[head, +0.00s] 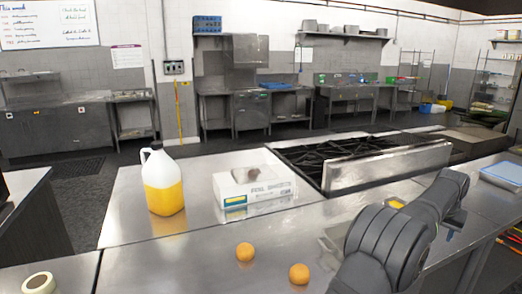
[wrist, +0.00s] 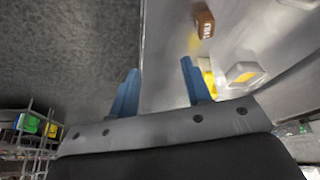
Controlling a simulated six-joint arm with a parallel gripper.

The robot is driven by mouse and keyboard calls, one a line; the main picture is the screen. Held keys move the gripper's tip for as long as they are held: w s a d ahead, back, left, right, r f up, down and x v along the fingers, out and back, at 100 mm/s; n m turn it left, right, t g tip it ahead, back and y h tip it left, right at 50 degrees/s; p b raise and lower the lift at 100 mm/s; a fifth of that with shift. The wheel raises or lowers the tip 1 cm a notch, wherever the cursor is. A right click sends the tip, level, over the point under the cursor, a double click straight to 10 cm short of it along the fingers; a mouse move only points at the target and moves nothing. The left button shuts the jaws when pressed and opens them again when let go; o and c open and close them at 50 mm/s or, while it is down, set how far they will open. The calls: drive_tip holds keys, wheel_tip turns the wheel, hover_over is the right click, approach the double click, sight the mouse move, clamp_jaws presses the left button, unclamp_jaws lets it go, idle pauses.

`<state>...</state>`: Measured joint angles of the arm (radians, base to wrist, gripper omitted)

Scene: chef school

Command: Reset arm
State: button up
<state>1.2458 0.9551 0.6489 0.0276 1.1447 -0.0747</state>
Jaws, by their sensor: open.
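My gripper (wrist: 160,85) shows in the wrist view as two blue fingers set wide apart, with nothing between them. The fingers point over the edge between the dark floor and a steel counter. In the head view my dark arm comes in at the lower right and reaches over the right part of the counter; it mostly hides my gripper there.
A stove (head: 350,160) lies behind. A small brown box (wrist: 204,22) shows in the wrist view.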

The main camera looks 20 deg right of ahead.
drive_tip(key=w+a+r+n+t+y, duration=0.1)
drive_tip(key=w+a+n, duration=0.3)
drive_tip(key=w+a, duration=0.75)
drive_tip(key=w+a+r+n+t+y, duration=0.1)
drive_tip(key=w+a+n, duration=0.2)
drive_tip(key=w+a, duration=0.9)
drive_tip(key=w+a+n+y, duration=0.2)
drive_tip(key=w+a+n, duration=0.4)
drive_tip(key=w+a, duration=1.2)
drive_tip(key=a, duration=0.4)
drive_tip(key=shift+w+f, duration=0.15)
drive_tip(key=shift+f, duration=0.05)
